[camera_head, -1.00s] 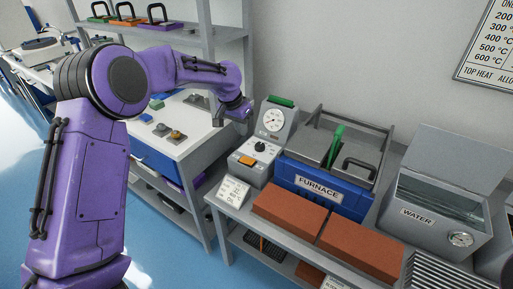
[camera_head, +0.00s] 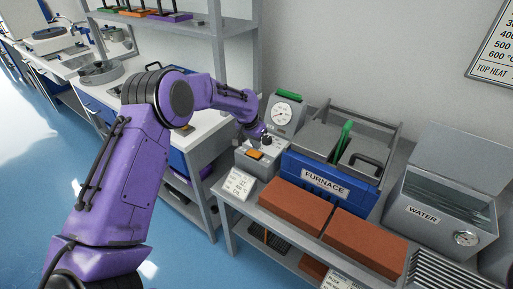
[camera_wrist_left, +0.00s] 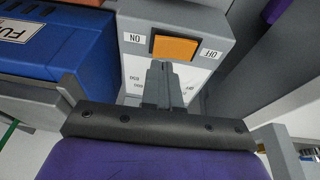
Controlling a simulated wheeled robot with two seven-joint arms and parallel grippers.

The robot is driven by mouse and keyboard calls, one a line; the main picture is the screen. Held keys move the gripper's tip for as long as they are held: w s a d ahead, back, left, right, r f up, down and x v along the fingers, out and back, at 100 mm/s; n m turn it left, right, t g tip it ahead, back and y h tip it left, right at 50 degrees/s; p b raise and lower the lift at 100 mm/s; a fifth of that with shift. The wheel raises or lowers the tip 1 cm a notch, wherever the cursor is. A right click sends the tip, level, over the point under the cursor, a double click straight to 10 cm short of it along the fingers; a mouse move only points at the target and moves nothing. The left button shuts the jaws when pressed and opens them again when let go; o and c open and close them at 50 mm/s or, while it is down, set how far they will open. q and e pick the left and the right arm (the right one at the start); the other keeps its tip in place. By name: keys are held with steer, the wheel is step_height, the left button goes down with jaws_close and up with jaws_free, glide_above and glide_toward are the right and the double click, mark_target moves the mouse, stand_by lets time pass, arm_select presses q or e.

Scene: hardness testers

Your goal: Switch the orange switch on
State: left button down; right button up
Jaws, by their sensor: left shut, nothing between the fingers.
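The orange switch (camera_head: 255,155) is on the sloped front of a grey control box (camera_head: 248,166) left of the furnace. In the left wrist view the orange rocker (camera_wrist_left: 175,47) sits in a dark frame between an ON label on its left and an OFF label on its right. Which side is pressed I cannot tell. My left gripper (camera_head: 264,140) is just above the box, close to the switch. In the left wrist view its shut, empty fingers (camera_wrist_left: 160,68) point at the near edge of the switch; whether they touch it I cannot tell. My right gripper is not in view.
The blue furnace (camera_head: 326,175) stands right of the control box, with a green handle on top. A round gauge (camera_head: 283,113) rises behind the box. A water tank (camera_head: 437,205) is further right.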

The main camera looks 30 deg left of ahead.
mark_target(259, 154)
arm_select(q)
steer(key=shift+d+f, duration=0.15)
steer(key=shift+f, duration=1.1)
steer(key=shift+s+d+f+p, duration=0.1)
steer(key=shift+d+f+p, duration=0.2)
steer(key=shift+p, duration=0.4)
steer(key=shift+a+f+b, duration=0.1)
steer(key=shift+b, duration=0.25)
steer(key=shift+a+r+p, duration=0.25)
steer(key=shift+a+p, duration=0.1)
steer(key=shift+a, duration=0.4)
steer(key=shift+r, duration=0.1)
